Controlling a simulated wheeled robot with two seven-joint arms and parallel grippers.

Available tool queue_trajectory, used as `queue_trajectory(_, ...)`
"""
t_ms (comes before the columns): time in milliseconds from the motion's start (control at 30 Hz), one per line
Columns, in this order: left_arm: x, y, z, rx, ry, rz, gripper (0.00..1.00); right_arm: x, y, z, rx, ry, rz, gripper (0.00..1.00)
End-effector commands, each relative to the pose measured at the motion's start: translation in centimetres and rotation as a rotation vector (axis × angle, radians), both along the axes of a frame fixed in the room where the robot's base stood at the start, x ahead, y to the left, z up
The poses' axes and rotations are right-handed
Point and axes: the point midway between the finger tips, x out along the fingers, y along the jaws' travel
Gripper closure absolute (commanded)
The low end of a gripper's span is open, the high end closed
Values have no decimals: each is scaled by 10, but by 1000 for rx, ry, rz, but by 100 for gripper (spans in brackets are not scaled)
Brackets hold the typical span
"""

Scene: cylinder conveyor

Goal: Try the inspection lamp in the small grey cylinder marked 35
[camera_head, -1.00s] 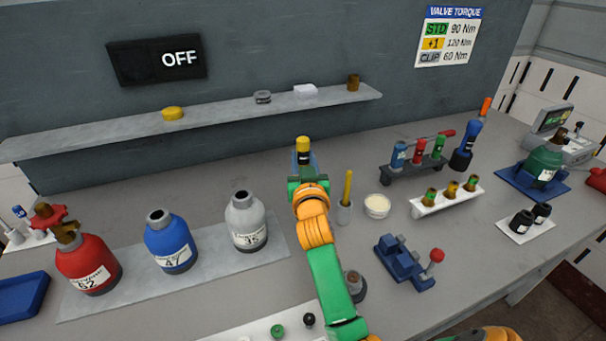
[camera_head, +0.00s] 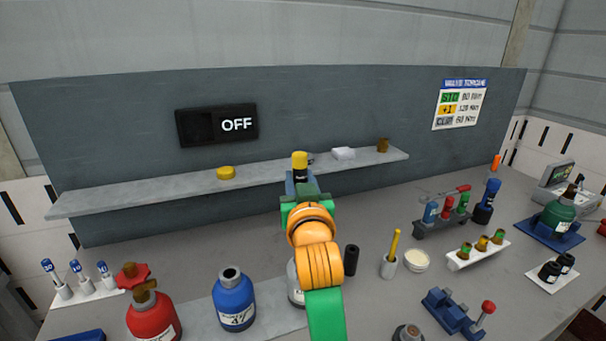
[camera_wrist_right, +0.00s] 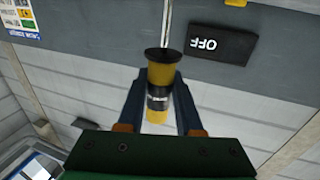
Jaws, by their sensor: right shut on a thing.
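My right gripper (camera_head: 300,186) is raised above the bench and shut on the inspection lamp (camera_head: 300,163), a short yellow and black cylinder. The right wrist view shows the lamp (camera_wrist_right: 160,72) between the two fingers of the gripper (camera_wrist_right: 158,95). The small grey cylinder marked 35 (camera_head: 293,290) stands on the bench mostly hidden behind my right arm; only a strip of its left side shows, and its neck and label are covered. My left gripper is not in view.
A black cylinder (camera_head: 351,260) and a cup with a yellow stick (camera_head: 389,264) stand right of my arm. A shelf (camera_head: 120,198) and an OFF panel (camera_head: 218,125) are behind.

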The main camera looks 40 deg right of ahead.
Motion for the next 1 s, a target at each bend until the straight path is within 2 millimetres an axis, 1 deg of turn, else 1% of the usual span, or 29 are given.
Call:
queue_trajectory(67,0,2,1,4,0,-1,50,-2,1,1,0,-1,-1,100)
queue_trajectory(167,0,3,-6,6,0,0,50,-3,1,-6,0,-1,-1,100)
queue_trajectory(267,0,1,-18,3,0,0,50,-3,1,-17,0,0,-1,100)
queue_trajectory(400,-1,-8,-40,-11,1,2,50,-3,0,-38,0,-1,-2,100)
queue_trajectory(533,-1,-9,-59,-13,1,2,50,-3,0,-55,-1,0,-2,100)
queue_trajectory(667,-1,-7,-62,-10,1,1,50,-3,0,-64,0,0,-1,100)
queue_trajectory(1000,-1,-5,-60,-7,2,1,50,-3,0,-62,0,-1,-1,100)
